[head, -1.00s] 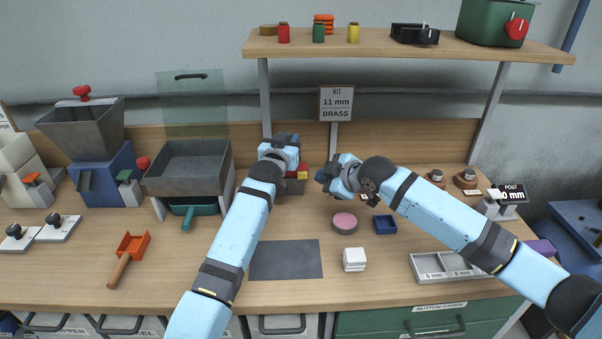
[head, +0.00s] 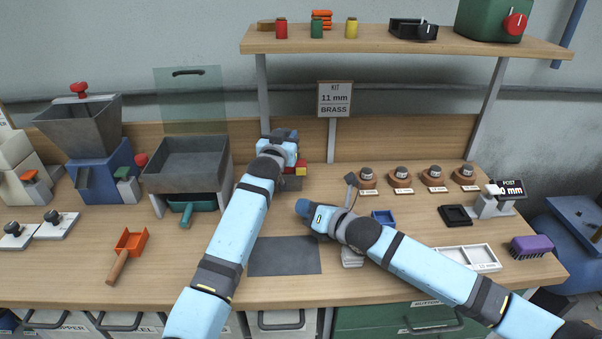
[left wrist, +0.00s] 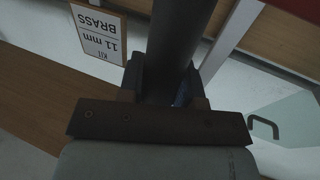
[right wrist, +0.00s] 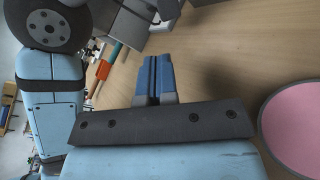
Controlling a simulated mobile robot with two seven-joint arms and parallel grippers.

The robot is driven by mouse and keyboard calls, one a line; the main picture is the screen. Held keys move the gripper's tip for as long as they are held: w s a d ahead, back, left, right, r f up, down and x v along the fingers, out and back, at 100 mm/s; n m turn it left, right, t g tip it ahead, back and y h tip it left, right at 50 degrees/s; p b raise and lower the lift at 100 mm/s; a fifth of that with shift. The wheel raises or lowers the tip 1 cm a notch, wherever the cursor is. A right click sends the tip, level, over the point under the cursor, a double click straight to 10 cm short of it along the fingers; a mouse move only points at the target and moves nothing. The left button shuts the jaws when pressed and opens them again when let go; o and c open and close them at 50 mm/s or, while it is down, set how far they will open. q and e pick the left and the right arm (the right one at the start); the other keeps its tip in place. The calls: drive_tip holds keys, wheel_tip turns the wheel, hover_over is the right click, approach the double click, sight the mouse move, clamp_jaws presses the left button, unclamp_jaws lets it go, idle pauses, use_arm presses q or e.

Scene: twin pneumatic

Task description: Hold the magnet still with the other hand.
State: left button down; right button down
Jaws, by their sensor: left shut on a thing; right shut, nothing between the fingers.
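My left gripper (head: 286,140) is shut at the back of the bench, in front of the wooden backboard. In the left wrist view, the left gripper (left wrist: 165,85) has a dark bar (left wrist: 182,35) between its fingers; I cannot tell whether this is the magnet. A small red and yellow piece (head: 299,169) shows just below and right of the left gripper in the head view. My right gripper (head: 304,208) is shut and empty, low over the bench, pointing left. In the right wrist view, its fingers (right wrist: 157,78) are together. I cannot identify the magnet for certain.
A dark mat (head: 284,256) lies in front. A thin dark paddle (head: 351,180) stands behind the right arm. A blue tray (head: 384,216) and several brown-based knobs (head: 401,178) are to the right.

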sight(301, 171)
drive_tip(key=shift+w, duration=4.4)
drive_tip(key=shift+w, duration=0.15)
drive_tip(key=shift+w, duration=0.25)
drive_tip(key=shift+w, duration=0.7)
drive_tip(key=shift+s, duration=1.1)
